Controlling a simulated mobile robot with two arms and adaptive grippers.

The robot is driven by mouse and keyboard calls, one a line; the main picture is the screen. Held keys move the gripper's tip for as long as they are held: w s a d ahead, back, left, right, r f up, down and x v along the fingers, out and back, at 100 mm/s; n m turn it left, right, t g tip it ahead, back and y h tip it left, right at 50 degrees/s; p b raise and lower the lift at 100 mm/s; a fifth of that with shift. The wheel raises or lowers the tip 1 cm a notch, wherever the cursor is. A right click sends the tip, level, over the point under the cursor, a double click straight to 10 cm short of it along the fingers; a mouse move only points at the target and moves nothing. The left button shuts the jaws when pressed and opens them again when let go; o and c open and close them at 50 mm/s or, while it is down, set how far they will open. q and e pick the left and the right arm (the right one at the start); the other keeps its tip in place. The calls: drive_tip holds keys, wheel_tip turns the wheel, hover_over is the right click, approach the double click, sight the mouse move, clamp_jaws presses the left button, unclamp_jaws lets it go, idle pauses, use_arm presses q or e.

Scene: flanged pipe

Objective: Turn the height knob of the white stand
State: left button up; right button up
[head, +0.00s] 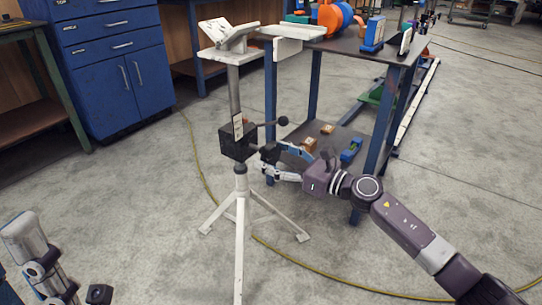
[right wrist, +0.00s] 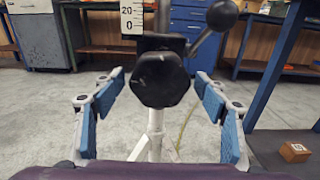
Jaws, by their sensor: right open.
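The white stand (head: 241,215) stands upright on tripod legs, with a grey post and a white V-shaped top. A black clamp block (head: 238,142) with a small scale plate sits at mid-height. In the right wrist view the black height knob (right wrist: 159,80) faces the camera, centred between the fingers. A lever with a black ball (right wrist: 221,15) rises at its upper right. My right gripper (head: 272,163) is open, its blue-padded fingers on either side of the knob and apart from it; it also shows in the right wrist view (right wrist: 160,115). My left arm shows at the lower left of the head view; its jaws are unclear.
A dark table (head: 385,47) with blue legs stands right behind the stand, holding an orange pipe part (head: 333,16). Its lower shelf holds small boxes (head: 309,145) and a blue item (head: 351,150). A blue cabinet (head: 110,65) is back left. A yellow cable (head: 330,277) crosses the floor.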

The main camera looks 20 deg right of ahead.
drive_tip(key=shift+w+a, duration=0.2)
drive_tip(key=shift+w, duration=0.1)
drive_tip(key=shift+c, duration=0.2)
drive_tip(key=c, duration=1.1)
drive_tip(key=shift+c, duration=0.2)
